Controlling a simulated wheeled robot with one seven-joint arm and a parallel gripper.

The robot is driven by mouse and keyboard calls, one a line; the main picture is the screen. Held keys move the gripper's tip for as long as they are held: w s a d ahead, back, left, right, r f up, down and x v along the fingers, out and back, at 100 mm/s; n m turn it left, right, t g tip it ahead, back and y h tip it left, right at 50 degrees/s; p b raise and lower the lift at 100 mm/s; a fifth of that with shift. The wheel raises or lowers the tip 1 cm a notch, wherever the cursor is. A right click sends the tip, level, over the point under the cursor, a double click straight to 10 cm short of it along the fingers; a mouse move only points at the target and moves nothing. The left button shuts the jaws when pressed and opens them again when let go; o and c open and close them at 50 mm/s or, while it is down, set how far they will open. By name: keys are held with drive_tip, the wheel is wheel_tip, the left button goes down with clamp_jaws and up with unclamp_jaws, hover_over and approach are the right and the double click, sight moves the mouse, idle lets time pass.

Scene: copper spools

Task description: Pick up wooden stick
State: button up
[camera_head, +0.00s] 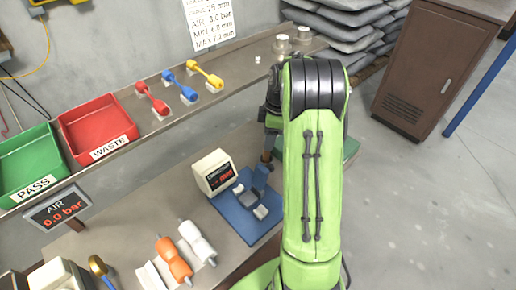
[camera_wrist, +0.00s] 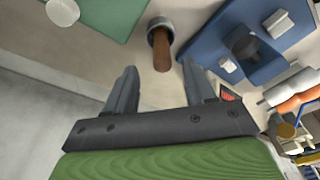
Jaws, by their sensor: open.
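The wooden stick (camera_wrist: 162,54) is brown, with a grey round piece at its far end, in the upper middle of the wrist view. It also shows in the head view (camera_head: 267,157), small and partly hidden by my arm. My gripper (camera_wrist: 158,72) is open, with one finger on each side of the line to the stick. The stick's near end appears between the fingertips in the picture. Nothing is held. I cannot tell how far the fingertips are from the stick in depth.
A blue fixture (camera_wrist: 252,45) stands right of the stick, and a green mat (camera_wrist: 105,14) lies to its left. Orange and white spools (camera_head: 173,260) lie on the bench by the monitor (camera_head: 213,172). Red (camera_head: 95,125) and green (camera_head: 30,165) bins sit on the shelf.

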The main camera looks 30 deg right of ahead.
sight(263, 159)
drive_tip(key=f, duration=0.4)
drive_tip(key=a+f, duration=0.1)
drive_tip(key=f, duration=0.1)
drive_tip(key=shift+w+f+b, duration=0.15)
drive_tip(key=shift+w+b, duration=0.1)
drive_tip(key=shift+b, duration=0.1)
drive_tip(key=shift+s, duration=0.1)
clamp_jaws()
wheel_tip(263, 159, up, 10)
drive_tip(key=shift+r+p, duration=0.1)
drive_tip(key=shift+p, duration=0.65)
